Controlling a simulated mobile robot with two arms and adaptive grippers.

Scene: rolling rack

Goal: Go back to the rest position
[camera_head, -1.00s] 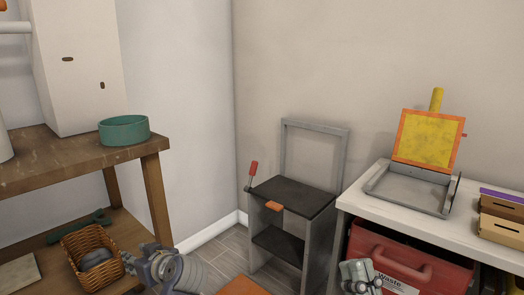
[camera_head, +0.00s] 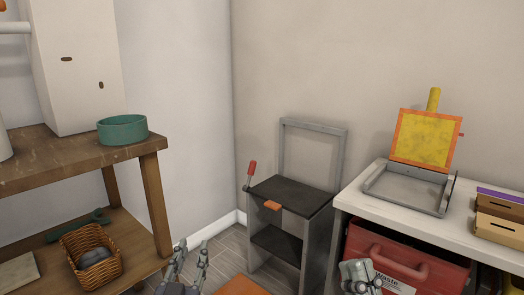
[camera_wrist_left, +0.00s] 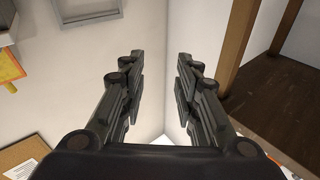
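My left gripper (camera_head: 189,262) is at the bottom of the head view, between the wooden table and the grey rack. Its two fingers point up and stand apart. In the left wrist view the left gripper (camera_wrist_left: 160,85) is open with nothing between its fingers, and the wall corner lies beyond them. My right gripper (camera_head: 358,274) shows only in part at the bottom right, in front of the red bin. Its fingers are not clear enough to tell whether they are open or shut.
A wooden table (camera_head: 70,168) on the left holds a green bowl (camera_head: 123,131); its lower shelf has a wicker basket (camera_head: 108,270). A grey rack (camera_head: 318,240) stands in the middle. A white table (camera_head: 345,200) on the right stands over a red bin (camera_head: 415,257).

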